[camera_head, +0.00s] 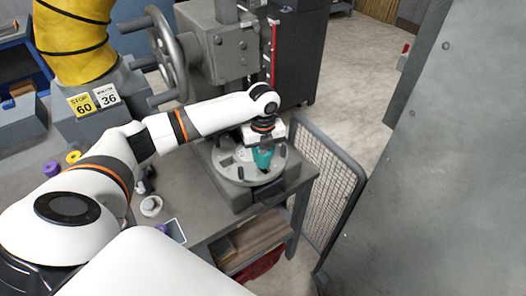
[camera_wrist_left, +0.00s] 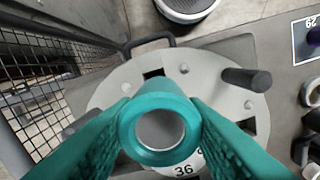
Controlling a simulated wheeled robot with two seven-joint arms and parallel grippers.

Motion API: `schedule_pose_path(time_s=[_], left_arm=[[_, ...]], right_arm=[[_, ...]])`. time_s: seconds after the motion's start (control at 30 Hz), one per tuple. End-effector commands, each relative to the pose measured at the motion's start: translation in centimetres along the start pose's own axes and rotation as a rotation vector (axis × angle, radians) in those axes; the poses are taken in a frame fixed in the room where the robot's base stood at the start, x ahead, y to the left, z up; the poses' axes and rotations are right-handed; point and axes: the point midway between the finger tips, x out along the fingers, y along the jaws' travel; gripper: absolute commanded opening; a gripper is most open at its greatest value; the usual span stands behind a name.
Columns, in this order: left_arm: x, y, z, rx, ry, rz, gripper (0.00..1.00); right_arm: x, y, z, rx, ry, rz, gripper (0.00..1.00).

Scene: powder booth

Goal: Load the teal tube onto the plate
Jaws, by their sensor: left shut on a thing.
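The teal tube (camera_head: 263,158) is held in my left gripper (camera_head: 264,146), over the round grey plate (camera_head: 231,171) on the bench. In the left wrist view the tube (camera_wrist_left: 158,93) is clamped between two teal textured fingers (camera_wrist_left: 160,112), its open round mouth toward the camera. The plate (camera_wrist_left: 113,88) behind it has dark slots, upright dark posts and the number 36. The tube hides part of the plate, and I cannot tell whether its far end touches it. My right gripper is not in view.
A machine with a handwheel (camera_head: 166,50) stands behind the plate. A mesh guard (camera_head: 322,185) borders the bench on the right. Purple (camera_head: 52,169) and yellow (camera_head: 73,157) rings and a white ring (camera_head: 151,206) lie on the bench to the left. A large grey panel (camera_head: 440,170) fills the right side.

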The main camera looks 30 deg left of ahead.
Motion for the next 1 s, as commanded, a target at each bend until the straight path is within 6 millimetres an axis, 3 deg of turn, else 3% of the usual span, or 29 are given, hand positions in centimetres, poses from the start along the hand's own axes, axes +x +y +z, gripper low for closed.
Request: schedule_pose_path(time_s=[0.87, 0.9, 1.0], left_arm=[[1.7, 0.0, 0.0, 0.0, 0.0, 0.001, 0.12], [1.6, 0.0, 0.0, 0.0, 0.0, 0.001, 0.45], [1.7, 0.0, 0.0, 0.0, 0.0, 0.0, 0.61]], right_arm=[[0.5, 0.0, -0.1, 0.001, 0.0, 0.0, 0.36], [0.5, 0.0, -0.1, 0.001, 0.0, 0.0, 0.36], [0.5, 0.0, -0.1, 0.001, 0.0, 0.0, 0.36]])
